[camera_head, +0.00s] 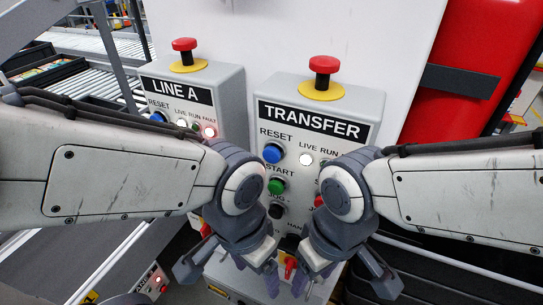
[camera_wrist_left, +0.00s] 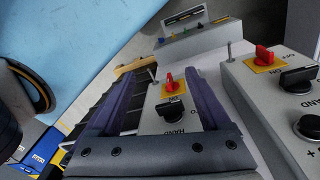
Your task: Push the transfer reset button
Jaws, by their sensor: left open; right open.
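The TRANSFER box (camera_head: 312,118) stands in the middle of the head view. Its blue reset button (camera_head: 272,153) sits under the word RESET, left of the lamps, and is uncovered. My left gripper (camera_head: 235,277) is open and low in front of the boxes, below the reset button and apart from it. In the left wrist view its fingers (camera_wrist_left: 152,105) spread with a black HAND knob (camera_wrist_left: 172,110) and a red switch (camera_wrist_left: 169,82) seen between them. My right gripper (camera_head: 327,274) is open beside it, low before the TRANSFER box. My right arm hides the box's right side.
The LINE A box (camera_head: 193,84) stands to the left with its own blue button (camera_head: 158,117). Red mushroom buttons (camera_head: 323,65) top both boxes. A green start button (camera_head: 276,186) is below the reset button. A red cylinder (camera_head: 475,50) is at the right.

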